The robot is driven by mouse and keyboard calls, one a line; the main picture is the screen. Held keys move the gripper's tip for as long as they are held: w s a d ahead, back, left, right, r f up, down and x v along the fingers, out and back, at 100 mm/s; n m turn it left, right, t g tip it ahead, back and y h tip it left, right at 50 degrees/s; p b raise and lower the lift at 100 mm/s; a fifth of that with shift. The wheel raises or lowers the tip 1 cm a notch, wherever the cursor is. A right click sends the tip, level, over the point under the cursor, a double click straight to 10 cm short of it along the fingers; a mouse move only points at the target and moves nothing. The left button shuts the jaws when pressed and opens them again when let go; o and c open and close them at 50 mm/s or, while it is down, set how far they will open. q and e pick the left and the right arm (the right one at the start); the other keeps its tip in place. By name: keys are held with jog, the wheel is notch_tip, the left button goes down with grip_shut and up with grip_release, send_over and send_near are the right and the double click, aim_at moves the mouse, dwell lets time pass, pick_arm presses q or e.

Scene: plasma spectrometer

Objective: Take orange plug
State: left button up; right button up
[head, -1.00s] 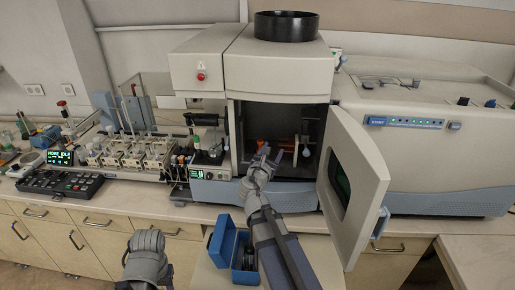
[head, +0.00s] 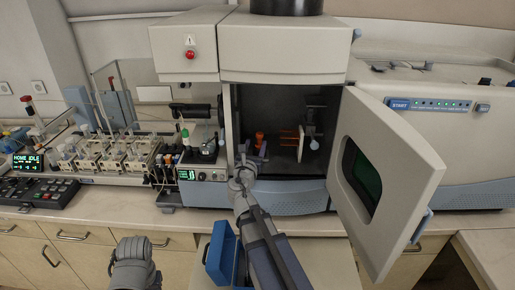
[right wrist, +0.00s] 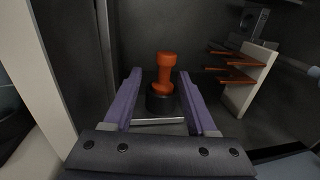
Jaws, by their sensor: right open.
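The orange plug (right wrist: 165,72) stands upright on a dark round base (right wrist: 160,102) inside the open chamber of the spectrometer. It also shows in the head view (head: 259,138), small, near the chamber's left side. My right gripper (right wrist: 158,78) is open, with its two purple fingers on either side of the plug in the wrist view. Whether the fingers touch it cannot be seen. In the head view the right gripper (head: 250,155) reaches into the chamber opening. My left gripper is not visible; only part of my left arm shows at the bottom left.
The chamber door (head: 405,170) stands open on the right. A pale upright plate with copper-coloured fins (right wrist: 248,85) stands right of the plug. The chamber's left wall edge (right wrist: 50,75) is close beside my gripper. A blue open box (head: 222,250) sits below, left of my right arm.

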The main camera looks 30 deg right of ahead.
aim_at(261, 135)
jog(key=shift+x, duration=1.25)
jog(key=shift+s+d+x, duration=0.1)
jog(key=shift+d+x, duration=0.05)
jog(key=shift+x, duration=1.2)
jog(key=shift+s+d+x, duration=0.1)
jog(key=shift+x, duration=1.25)
jog(key=shift+s+f, duration=0.1)
jog(key=shift+f, duration=0.05)
grip_shut()
